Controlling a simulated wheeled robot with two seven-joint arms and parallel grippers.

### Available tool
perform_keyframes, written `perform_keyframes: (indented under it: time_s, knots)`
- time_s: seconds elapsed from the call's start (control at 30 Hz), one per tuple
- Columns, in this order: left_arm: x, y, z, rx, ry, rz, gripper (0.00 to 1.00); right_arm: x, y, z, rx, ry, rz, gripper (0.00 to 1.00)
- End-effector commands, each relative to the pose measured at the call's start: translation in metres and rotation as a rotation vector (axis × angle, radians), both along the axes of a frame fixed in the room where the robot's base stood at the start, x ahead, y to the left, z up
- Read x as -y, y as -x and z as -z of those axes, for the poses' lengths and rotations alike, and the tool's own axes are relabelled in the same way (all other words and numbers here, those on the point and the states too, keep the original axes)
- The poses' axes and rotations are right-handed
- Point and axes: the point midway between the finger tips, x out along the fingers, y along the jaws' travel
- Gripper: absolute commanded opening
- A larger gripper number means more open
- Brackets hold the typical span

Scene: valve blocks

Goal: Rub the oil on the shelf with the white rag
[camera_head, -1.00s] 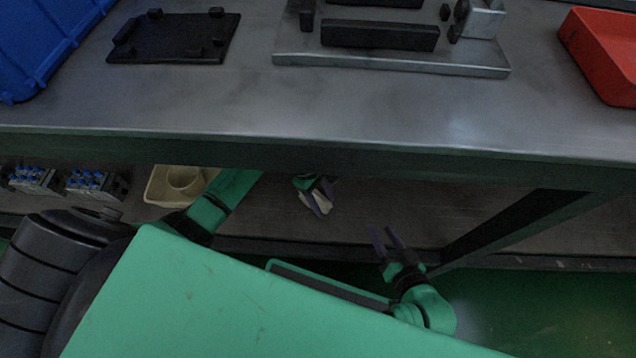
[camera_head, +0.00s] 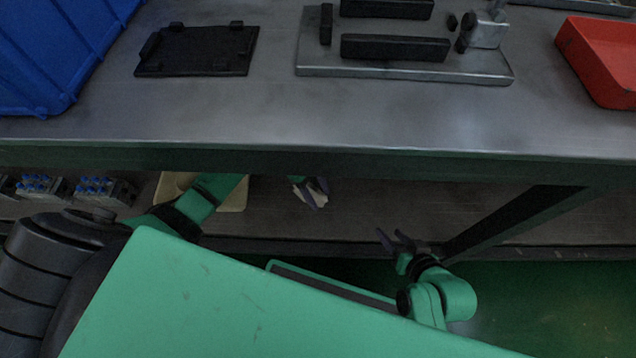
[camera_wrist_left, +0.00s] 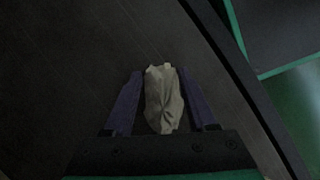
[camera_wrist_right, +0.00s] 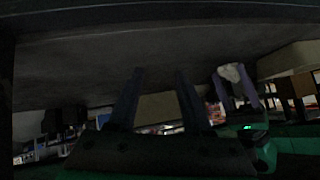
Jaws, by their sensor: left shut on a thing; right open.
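The white rag (camera_wrist_left: 164,98) is bunched between the purple fingers of my left gripper (camera_wrist_left: 164,92), which is shut on it. In the head view the rag (camera_head: 306,197) and my left gripper (camera_head: 314,192) are under the tabletop, over the lower shelf (camera_head: 370,205). In the left wrist view the dark shelf surface (camera_wrist_left: 80,70) lies beyond the rag; I cannot tell whether they touch. No oil can be made out. My right gripper (camera_head: 394,240) is open and empty near the shelf's front edge. The right wrist view also shows the rag (camera_wrist_right: 230,73).
A beige container (camera_head: 232,196) stands on the lower shelf behind my left arm, with valve blocks (camera_head: 100,190) to its left. A dark table leg (camera_head: 515,222) is right of my right gripper. The tabletop's front edge (camera_head: 320,165) overhangs the shelf.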

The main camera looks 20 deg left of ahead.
Motion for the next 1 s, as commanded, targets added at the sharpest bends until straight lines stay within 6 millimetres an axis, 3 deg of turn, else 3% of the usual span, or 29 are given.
perform_keyframes:
  time_s: [0.3,1.0]
  knots:
    - [-0.002,-0.003,-0.020,0.002,0.000,-0.006,0.00,0.024,0.006,-0.014,-0.122,0.096,-0.006,0.50]
    - [-0.004,-0.006,-0.043,0.002,0.000,-0.017,0.00,0.061,0.024,-0.035,-0.305,0.220,0.004,0.50]
